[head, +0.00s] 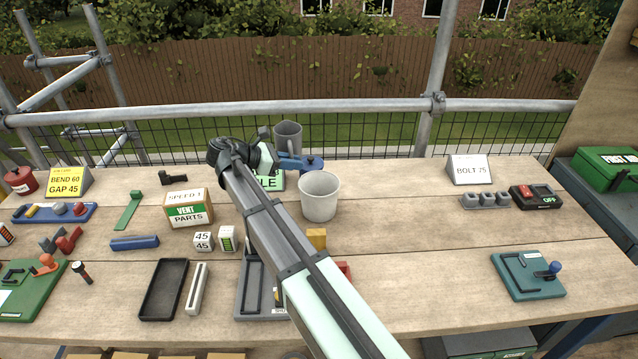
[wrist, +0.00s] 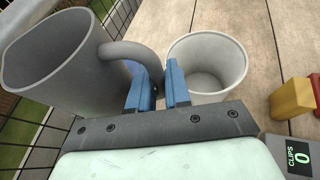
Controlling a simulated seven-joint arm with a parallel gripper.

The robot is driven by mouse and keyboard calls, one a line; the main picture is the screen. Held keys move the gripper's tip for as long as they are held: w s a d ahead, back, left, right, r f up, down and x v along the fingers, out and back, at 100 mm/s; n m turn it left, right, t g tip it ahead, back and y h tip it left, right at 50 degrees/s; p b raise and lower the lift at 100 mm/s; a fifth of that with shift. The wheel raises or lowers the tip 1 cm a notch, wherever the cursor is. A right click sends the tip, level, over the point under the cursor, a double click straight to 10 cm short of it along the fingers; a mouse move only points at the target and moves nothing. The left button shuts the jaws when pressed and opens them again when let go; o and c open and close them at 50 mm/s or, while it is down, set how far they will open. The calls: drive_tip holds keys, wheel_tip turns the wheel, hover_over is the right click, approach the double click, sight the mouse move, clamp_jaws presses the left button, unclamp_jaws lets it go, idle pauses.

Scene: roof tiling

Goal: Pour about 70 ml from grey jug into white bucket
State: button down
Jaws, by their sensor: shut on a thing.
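The grey jug (head: 288,137) is held up off the bench at its back edge, close behind and left of the white bucket. The white bucket (head: 320,196) stands upright on the bench; its inside looks empty in the wrist view (wrist: 205,85). My gripper (wrist: 157,88) has blue fingers shut on the handle of the jug (wrist: 60,65). The jug looks about upright in the head view. Its contents are not visible. In the head view my gripper (head: 290,160) is partly hidden by my wrist.
A blue item (head: 312,163) lies behind the bucket. A yellow block (head: 317,238) and a grey clips counter (wrist: 297,157) are nearby. A mesh guard rail runs behind the bench.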

drive_tip(key=shift+s+d, duration=0.1)
drive_tip(key=shift+s, duration=0.05)
drive_tip(key=shift+m+t+y, duration=1.1)
drive_tip(key=shift+m+t, duration=0.3)
drive_tip(key=shift+m, duration=0.5)
drive_tip(key=shift+m+t+y, duration=1.1)
drive_tip(key=shift+m+t, duration=0.3)
drive_tip(key=shift+m, duration=0.5)
drive_tip(key=shift+w+a+f+m+t, duration=0.1)
drive_tip(key=shift+w+f+m+t, duration=0.05)
drive_tip(key=shift+f, duration=0.5)
drive_tip(key=shift+w+a+f+m+t, duration=0.1)
drive_tip(key=shift+a+f+m+t, duration=0.1)
drive_tip(key=shift+f, duration=0.4)
drive_tip(key=shift+w+a+f+m+t, duration=0.1)
drive_tip(key=shift+w+f+m+t, duration=0.05)
drive_tip(key=shift+f, duration=0.5)
drive_tip(key=shift+s+d+r, duration=0.1)
drive_tip(key=shift+d+r, duration=0.05)
drive_tip(key=shift+r, duration=0.2)
drive_tip(key=shift+s+d+r, duration=0.15)
drive_tip(key=shift+r, duration=0.3)
